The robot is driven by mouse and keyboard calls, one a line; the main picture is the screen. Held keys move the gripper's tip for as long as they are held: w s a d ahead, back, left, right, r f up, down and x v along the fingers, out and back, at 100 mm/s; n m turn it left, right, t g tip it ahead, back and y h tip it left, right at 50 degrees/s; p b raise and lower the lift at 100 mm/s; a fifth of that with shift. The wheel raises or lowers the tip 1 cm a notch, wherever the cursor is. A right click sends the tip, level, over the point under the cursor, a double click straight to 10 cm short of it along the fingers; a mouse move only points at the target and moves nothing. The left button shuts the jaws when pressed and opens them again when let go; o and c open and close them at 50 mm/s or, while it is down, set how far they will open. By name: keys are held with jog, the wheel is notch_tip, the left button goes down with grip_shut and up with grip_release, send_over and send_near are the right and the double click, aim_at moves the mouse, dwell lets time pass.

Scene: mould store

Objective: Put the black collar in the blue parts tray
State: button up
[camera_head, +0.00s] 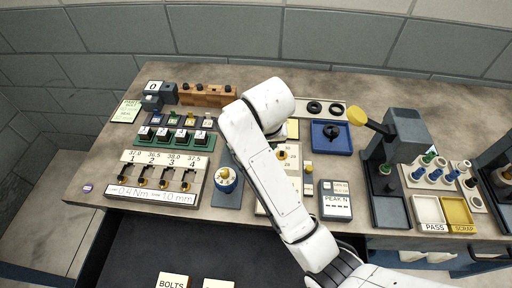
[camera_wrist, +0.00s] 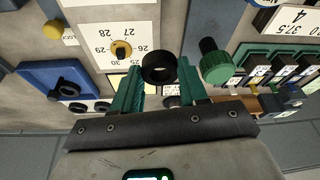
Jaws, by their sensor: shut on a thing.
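My gripper (camera_wrist: 160,88) has two green fingers and is shut on the black collar (camera_wrist: 159,68), a short dark ring held between the fingertips in the wrist view. In the head view my white arm hides the gripper and the collar. The blue parts tray (camera_head: 331,149) stands on the bench right of my arm, with a black part inside it. In the wrist view the tray (camera_wrist: 32,78) is to the left of the gripper, apart from the held collar.
A pale plate with black rings (camera_head: 314,107) lies behind the tray. A grey press (camera_head: 403,140) with a yellow knob stands right of it. A force readout (camera_head: 336,206) is in front. A green knurled knob (camera_wrist: 215,62) is close to the right finger in the wrist view.

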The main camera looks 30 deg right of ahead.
jog(key=d+r+m+h+p, duration=0.15)
jog(key=d+m, duration=0.35)
jog(key=d, duration=0.6)
jog(key=m+g+p, duration=0.2)
jog(key=m, duration=0.2)
send_over(320, 147)
jog(key=f, duration=0.1)
jog(key=shift+f+b, duration=2.5)
jog(key=shift+f, duration=0.3)
jog(key=o, duration=1.6)
jog(key=shift+r, duration=0.2)
notch_tip(320, 147, up, 7)
jog(key=p, duration=0.6)
jog(key=shift+r+p, duration=0.15)
jog(key=shift+p, duration=0.15)
